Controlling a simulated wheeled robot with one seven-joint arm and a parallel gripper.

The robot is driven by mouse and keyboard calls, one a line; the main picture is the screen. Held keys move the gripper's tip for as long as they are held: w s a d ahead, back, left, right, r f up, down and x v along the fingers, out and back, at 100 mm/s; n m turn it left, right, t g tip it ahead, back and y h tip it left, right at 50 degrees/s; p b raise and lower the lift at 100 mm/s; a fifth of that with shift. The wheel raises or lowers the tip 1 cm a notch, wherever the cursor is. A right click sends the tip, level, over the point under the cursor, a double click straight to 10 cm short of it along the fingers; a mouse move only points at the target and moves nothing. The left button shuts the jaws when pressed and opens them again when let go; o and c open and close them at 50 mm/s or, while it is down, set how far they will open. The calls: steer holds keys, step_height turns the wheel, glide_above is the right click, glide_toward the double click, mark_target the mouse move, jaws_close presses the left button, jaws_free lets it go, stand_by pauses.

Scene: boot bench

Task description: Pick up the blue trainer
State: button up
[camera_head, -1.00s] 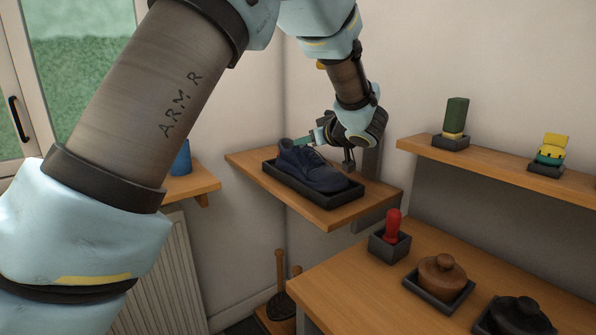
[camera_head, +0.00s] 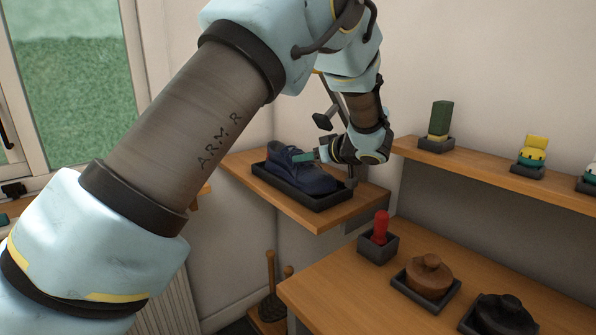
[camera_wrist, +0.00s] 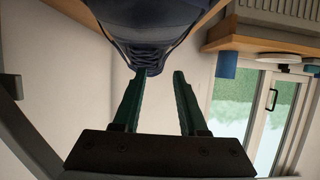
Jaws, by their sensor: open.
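The blue trainer (camera_head: 296,172) sits in a shallow black tray (camera_head: 312,201) on a wooden corner shelf (camera_head: 345,211). It is dark navy and laced. My gripper (camera_head: 312,155) is at the trainer's upper side in the head view, and my wrist hides part of the shoe. In the wrist view the trainer (camera_wrist: 152,28) fills the top middle, laces showing. There the green fingers of my gripper (camera_wrist: 160,80) are apart, with their tips just below the laced end of the shoe. I cannot tell whether a fingertip touches it.
A lower bench holds a red object (camera_head: 380,228) in a black box, a brown lidded pot (camera_head: 429,275) and a black one (camera_head: 500,315). A right shelf holds a green block (camera_head: 440,118) and a yellow-topped item (camera_head: 533,150). Walls stand close behind the corner shelf.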

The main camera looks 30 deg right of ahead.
mark_target(297, 166)
steer(key=p+x, duration=0.1)
steer(key=x, duration=0.4)
steer(key=shift+s+d+f+p, duration=0.1)
steer(key=shift+s+f+p, duration=0.05)
steer(key=shift+p, duration=0.25)
steer(key=shift+c, duration=0.4)
jaws_close()
stand_by(0.5)
